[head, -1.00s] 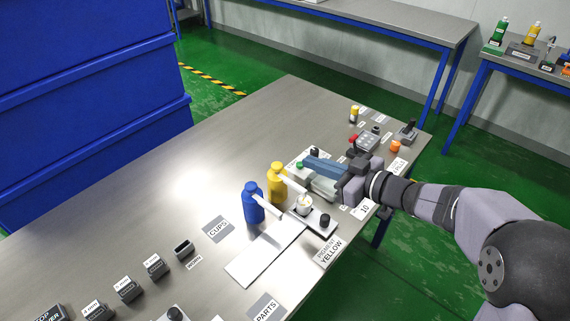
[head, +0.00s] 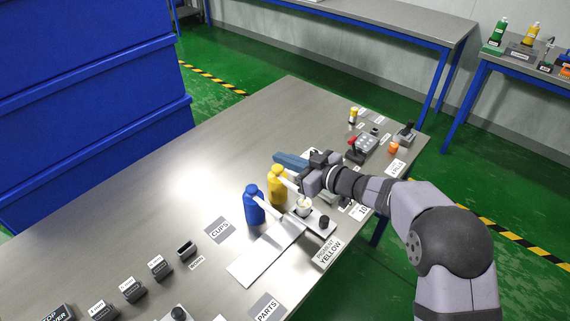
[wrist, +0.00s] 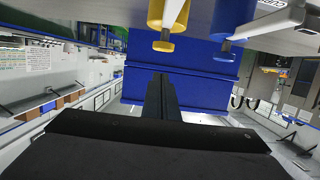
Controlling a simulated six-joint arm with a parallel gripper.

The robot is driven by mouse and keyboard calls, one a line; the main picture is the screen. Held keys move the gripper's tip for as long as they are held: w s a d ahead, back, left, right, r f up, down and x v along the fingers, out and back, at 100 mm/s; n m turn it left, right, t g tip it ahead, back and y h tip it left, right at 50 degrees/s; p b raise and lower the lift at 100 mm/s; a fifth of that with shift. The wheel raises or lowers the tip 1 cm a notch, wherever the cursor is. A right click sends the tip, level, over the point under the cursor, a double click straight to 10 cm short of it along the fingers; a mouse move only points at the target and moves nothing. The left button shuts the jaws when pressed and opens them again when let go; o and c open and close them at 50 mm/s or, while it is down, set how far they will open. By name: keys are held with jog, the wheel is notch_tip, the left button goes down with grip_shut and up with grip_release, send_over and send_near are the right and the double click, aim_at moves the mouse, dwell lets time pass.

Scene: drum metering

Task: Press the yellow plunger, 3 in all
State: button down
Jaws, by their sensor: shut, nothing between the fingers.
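The yellow plunger (head: 278,170) tops a yellow pump bottle (head: 277,188) at the middle of the table, its white spout pointing toward a small cup (head: 303,204). My gripper (head: 279,158) is shut and empty, its fingers level, behind and just above the yellow plunger. I cannot tell whether it touches the plunger. In the wrist view the yellow plunger (wrist: 163,46) shows beyond the shut fingers (wrist: 161,82), partly beside them. A blue pump bottle (head: 253,206) stands left of the yellow one.
A "PIGMENT YELLOW" label (head: 327,254) lies in front. A keypad with a red lever (head: 362,148) is at the back right.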

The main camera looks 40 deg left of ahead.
aim_at(281, 171)
jog(key=shift+d+f, duration=0.1)
jog(key=shift+f, duration=1.35)
jog(key=shift+f, duration=0.15)
jog(key=shift+f, duration=0.8)
jog(key=shift+d, duration=0.1)
